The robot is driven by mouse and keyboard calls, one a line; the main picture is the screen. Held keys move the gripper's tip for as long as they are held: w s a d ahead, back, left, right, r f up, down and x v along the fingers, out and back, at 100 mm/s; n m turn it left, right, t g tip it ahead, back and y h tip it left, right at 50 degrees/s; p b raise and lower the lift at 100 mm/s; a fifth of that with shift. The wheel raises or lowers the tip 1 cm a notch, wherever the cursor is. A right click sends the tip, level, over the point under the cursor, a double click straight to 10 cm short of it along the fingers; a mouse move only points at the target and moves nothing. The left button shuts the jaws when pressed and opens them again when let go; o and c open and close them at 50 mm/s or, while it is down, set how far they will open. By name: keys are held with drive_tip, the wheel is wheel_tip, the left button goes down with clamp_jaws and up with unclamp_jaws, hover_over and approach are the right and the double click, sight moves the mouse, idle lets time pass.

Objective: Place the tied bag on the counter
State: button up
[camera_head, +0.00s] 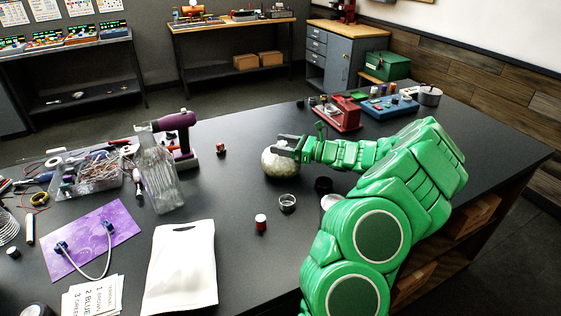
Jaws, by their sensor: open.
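A pale, rounded bundle (281,163), which looks like the tied bag, is at the middle of the dark counter (235,195). It appears to rest on the counter surface. My gripper (290,146) is at the top of the bundle, its dark fingers pointing left. The fingers are open and overlap the bundle's top in this view; I cannot tell whether they touch it. The bundle's top and any knot are hidden behind the fingers.
A flat white bag (180,268) with a handle slot lies in front. A red device (338,113) is behind. Clutter covers the left.

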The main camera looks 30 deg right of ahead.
drive_tip(key=shift+w+a, duration=0.3)
clamp_jaws()
idle(0.3)
